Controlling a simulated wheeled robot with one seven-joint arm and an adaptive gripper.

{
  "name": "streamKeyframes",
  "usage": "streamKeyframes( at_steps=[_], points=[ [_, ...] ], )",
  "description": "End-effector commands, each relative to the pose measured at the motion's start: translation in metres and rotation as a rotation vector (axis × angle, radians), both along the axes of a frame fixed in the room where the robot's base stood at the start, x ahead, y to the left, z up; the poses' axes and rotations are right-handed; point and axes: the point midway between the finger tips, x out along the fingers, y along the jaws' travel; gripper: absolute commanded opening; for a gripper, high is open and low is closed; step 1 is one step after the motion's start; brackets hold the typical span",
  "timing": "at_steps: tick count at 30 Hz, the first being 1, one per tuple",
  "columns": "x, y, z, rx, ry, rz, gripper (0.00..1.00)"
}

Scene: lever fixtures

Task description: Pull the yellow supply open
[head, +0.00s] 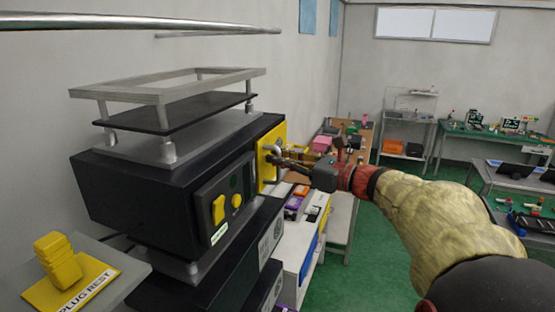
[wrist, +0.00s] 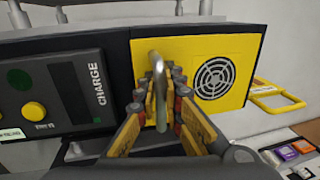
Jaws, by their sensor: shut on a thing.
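The yellow supply (head: 268,140) is a yellow front on the dark cabinet, to the right of the charge panel. In the wrist view its yellow face (wrist: 190,52) shows a round vent grille and a pale metal bar handle (wrist: 155,58). My gripper (wrist: 160,84) has its fingers on both sides of this handle and is shut on it. In the head view my gripper (head: 279,160) reaches the handle from the right. The yellow face looks about level with the cabinet front. The fingers hide the lower part of the face.
The charge panel (head: 226,200) with yellow buttons sits left of the supply. A yellow plug (head: 57,258) stands on a rest at lower left. A low shelf with small boxes (head: 294,206) lies below my gripper. Green floor (head: 380,240) is open to the right.

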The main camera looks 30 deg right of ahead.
Motion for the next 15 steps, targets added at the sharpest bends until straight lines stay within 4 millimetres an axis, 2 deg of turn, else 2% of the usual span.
streamKeyframes(
  at_steps=[5,15],
  points=[
    [-0.021,-0.020,0.000,-0.001,0.000,-0.006,0.00],
    [-0.081,-0.066,0.000,-0.001,0.002,-0.007,0.00]
  ],
)
